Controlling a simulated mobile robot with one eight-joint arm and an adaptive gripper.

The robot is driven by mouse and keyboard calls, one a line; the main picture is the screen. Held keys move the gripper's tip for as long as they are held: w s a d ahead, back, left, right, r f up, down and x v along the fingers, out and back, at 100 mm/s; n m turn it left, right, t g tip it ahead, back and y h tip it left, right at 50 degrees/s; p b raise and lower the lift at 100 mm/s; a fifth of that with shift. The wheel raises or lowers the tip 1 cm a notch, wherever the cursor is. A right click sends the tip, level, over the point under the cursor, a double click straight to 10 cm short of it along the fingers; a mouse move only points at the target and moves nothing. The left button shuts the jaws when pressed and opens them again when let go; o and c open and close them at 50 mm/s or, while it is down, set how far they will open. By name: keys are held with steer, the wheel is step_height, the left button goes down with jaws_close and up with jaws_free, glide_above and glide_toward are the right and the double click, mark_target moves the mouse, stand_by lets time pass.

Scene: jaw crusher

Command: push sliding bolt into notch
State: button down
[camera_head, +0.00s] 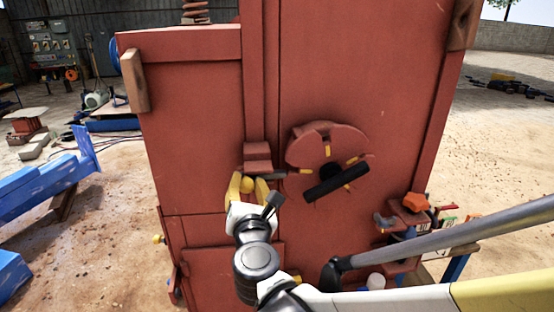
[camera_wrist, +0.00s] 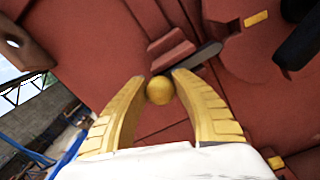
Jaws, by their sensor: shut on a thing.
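The sliding bolt (camera_head: 272,176) is a grey bar with a round yellow knob, running through a red bracket (camera_head: 257,157) on the red crusher panel. The bolt's bar also shows in the wrist view (camera_wrist: 199,57), with its knob (camera_wrist: 160,90) between my fingertips. My gripper (camera_head: 247,184) has yellow fingers and is shut on the knob. The bar's right end points at the round red disc (camera_head: 327,147) with yellow marks and a black handle (camera_head: 337,182). In the head view the bar's tip is close to the disc's left edge; I cannot tell whether it is in a notch.
The red crusher body (camera_head: 200,120) fills the middle. An orange knob (camera_head: 416,201) and a small table with items stand at the lower right. Blue steel beams (camera_head: 45,190) lie at the left. Open sandy ground lies on both sides.

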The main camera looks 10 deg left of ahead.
steer(key=shift+w+d+h, duration=0.15)
steer(key=shift+d, duration=0.55)
steer(key=shift+w+d+h, duration=0.15)
steer(key=shift+d, duration=0.5)
steer(key=c, duration=1)
jaws_free()
steer(key=shift+w+d, duration=0.15)
steer(key=shift+d, duration=0.05)
steer(key=shift+s+a, duration=0.2)
steer(key=shift+a, duration=0.05)
glide_toward(261, 175)
steer(key=v, duration=0.5)
steer(key=shift+a+f, duration=0.15)
steer(key=shift+a, duration=0.1)
